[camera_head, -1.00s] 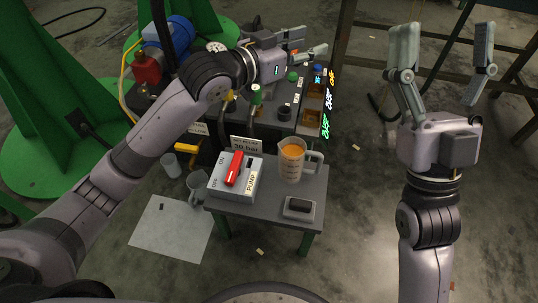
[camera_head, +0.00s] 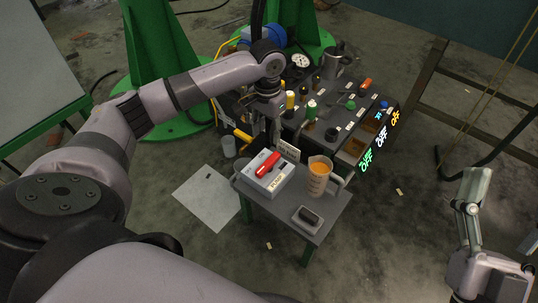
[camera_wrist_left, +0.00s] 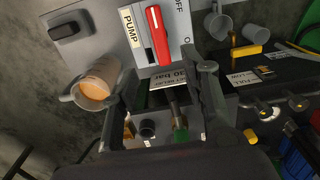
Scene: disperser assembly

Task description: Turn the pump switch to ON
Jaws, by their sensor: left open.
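The pump switch is a long red handle (camera_head: 267,165) on a light grey box (camera_head: 279,184) at the left of a small grey table. The red handle (camera_wrist_left: 158,36) also shows in the left wrist view, between the PUMP label and the OFF marking; the ON marking is partly cut off. My left gripper (camera_head: 264,138) points down just behind the box, partly hidden in the head view. In the left wrist view its fingers (camera_wrist_left: 166,80) are apart and empty, close to the box's edge and not clearly touching the handle. My right gripper (camera_head: 503,222) is open and empty at lower right.
A beaker of orange liquid (camera_head: 319,178) stands right of the box, with a small dark switch block (camera_head: 308,216) in front. A sign (camera_head: 287,151) stands behind the box, close to my left gripper. The machine bench (camera_head: 345,115) with caps and lit displays lies behind.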

